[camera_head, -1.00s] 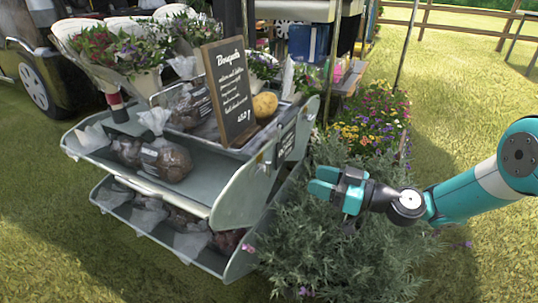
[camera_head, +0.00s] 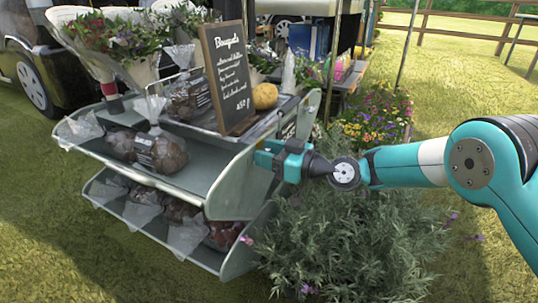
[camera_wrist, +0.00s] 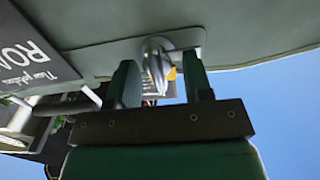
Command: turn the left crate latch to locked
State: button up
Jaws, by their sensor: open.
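In the wrist view, a shiny metal latch (camera_wrist: 154,58) sits on a rounded plate on a grey-green panel (camera_wrist: 255,28). Its handle runs roughly up and down in that picture. My gripper (camera_wrist: 159,76) is open, with one dark green finger on each side of the latch. I cannot tell if either finger touches it. In the head view, my teal gripper (camera_head: 268,158) is at the right side panel of the grey-green tiered crate stand (camera_head: 228,188). The latch cannot be made out there.
Bagged goods (camera_head: 160,151) lie on the shelves. A "Bouquets" chalkboard (camera_head: 227,78) and a round yellow item (camera_head: 265,96) stand on top. Bushy plants (camera_head: 350,245) fill the space below my arm. Open grass lies at the right.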

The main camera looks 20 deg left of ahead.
jog(key=c, duration=0.8)
jog(key=shift+m, duration=0.3)
jog(key=m+p, duration=0.3)
jog(key=shift+w+d+r, duration=0.1)
jog(key=shift+w, duration=0.1)
jog(key=m+p, duration=0.1)
jog(key=m, duration=0.3)
jog(key=f+m+p, duration=0.1)
jog(key=m+p, duration=0.1)
jog(key=m, duration=0.3)
jog(key=w+m+p, duration=0.1)
jog(key=m+p, duration=0.1)
jog(key=m, duration=0.3)
jog(key=shift+f, duration=0.3)
jog(key=shift+m, duration=0.4)
